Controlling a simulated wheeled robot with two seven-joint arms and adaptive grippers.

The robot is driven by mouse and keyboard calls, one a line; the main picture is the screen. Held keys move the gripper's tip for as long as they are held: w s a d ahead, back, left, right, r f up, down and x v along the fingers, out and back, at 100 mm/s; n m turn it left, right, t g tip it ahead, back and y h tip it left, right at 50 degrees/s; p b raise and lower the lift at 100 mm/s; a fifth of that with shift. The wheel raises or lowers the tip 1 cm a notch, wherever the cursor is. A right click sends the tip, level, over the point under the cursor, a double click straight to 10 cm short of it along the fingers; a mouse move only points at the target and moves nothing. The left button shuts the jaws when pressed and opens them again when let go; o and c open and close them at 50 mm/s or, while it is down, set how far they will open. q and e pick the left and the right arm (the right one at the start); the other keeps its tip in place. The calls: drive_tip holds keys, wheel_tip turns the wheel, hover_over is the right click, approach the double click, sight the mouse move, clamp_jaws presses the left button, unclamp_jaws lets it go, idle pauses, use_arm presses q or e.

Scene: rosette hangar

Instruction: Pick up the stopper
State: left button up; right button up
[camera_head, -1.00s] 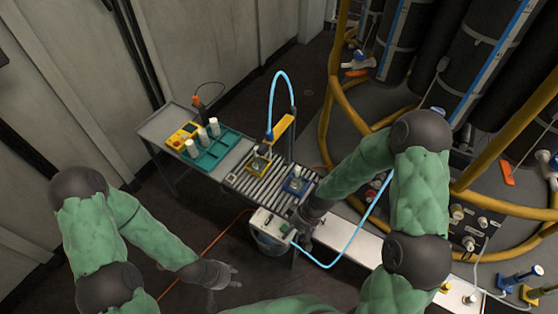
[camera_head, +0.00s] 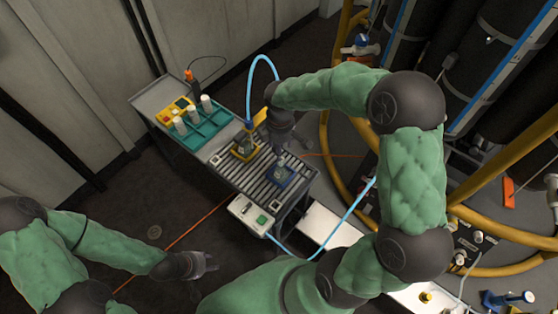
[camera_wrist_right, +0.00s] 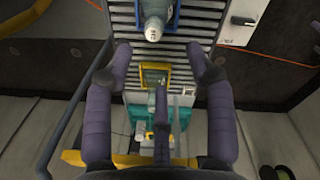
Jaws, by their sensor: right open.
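In the right wrist view, a pale, rounded piece with dark marks (camera_wrist_right: 153,30) stands at the blue holder (camera_wrist_right: 166,10); I cannot tell for sure whether it is the stopper. In the head view the blue holder (camera_head: 279,177) sits on the roller table with a small clear item in it. My right gripper (camera_wrist_right: 158,58) is open and empty, its two fingers wide apart over the rollers. In the head view it is above the table's far side, beside the blue holder, partly hidden by its arm. My left gripper (camera_head: 205,263) looks open and empty, low on the left, away from the table.
A yellow holder (camera_head: 245,150) stands on the rollers (camera_head: 228,172). Beyond it is a teal tray (camera_head: 205,136) with several white-topped bottles. A blue hose (camera_head: 262,60) arches over the table. A white control box (camera_head: 250,214) is on the near edge; yellow rails stand right.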

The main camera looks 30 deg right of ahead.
wheel_tip(320, 180, down, 4)
drive_tip(key=shift+d+r+b, duration=0.1)
drive_tip(key=shift+r+b, duration=0.05)
drive_tip(key=shift+b, duration=0.35)
drive_tip(key=shift+w+d+f+b, duration=0.15)
drive_tip(key=shift+f+b, duration=0.35)
drive_tip(key=shift+f, duration=0.35)
drive_tip(key=shift+w+d+f+b, duration=0.1)
drive_tip(key=shift+f+b, duration=0.35)
drive_tip(key=shift+f, duration=0.4)
drive_tip(key=shift+w+d+f+b, duration=0.15)
drive_tip(key=shift+f+b, duration=0.35)
drive_tip(key=shift+f, duration=0.35)
drive_tip(key=c, duration=0.9)
